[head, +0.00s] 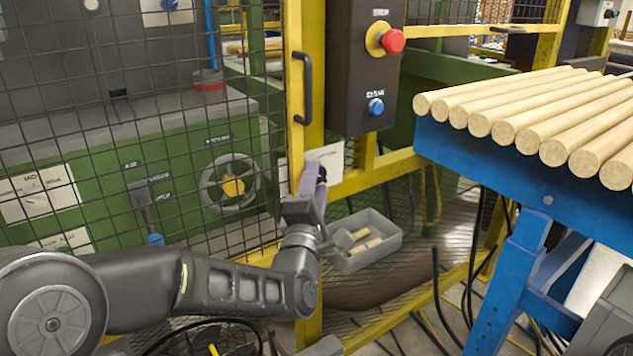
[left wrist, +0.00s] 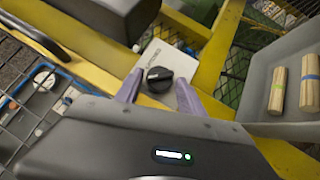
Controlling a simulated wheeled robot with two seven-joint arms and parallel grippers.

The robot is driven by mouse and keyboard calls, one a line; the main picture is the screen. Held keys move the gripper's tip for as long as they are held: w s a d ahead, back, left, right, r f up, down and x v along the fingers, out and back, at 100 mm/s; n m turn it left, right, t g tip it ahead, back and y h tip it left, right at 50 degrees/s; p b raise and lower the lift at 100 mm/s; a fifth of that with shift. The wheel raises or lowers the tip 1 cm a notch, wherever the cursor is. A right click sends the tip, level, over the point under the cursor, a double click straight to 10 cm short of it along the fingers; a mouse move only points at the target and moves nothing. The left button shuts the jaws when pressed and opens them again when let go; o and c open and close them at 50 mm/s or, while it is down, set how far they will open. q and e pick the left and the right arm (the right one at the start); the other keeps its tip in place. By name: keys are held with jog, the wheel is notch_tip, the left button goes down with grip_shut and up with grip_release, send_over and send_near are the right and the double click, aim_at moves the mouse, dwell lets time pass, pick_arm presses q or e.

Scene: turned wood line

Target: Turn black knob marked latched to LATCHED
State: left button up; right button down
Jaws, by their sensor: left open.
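The black knob (left wrist: 159,79) sits on a pale plate (left wrist: 158,60) fixed to the yellow guard frame, in the left wrist view. The lettering on the plate is too small to read for certain. My left gripper (left wrist: 157,93) is open, with its two purple fingers on either side of the knob; I cannot tell whether they touch it. In the head view my left gripper (head: 312,180) is at the yellow post, in front of the pale plate (head: 326,158), and the knob is mostly hidden behind it. My right gripper is not in view.
A dark control box (head: 362,70) with a red button (head: 392,41) and a blue button (head: 376,107) hangs above. A black door handle (head: 304,88) is at upper left of the gripper. A grey bin (head: 372,262) with wood pieces lies below. A blue rack (head: 480,165) of dowels stands right.

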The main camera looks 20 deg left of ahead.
pick_arm(q)
jog(key=shift+w+r, duration=0.1)
jog(key=shift+w, duration=0.25)
jog(key=shift+c, duration=0.6)
grip_shut()
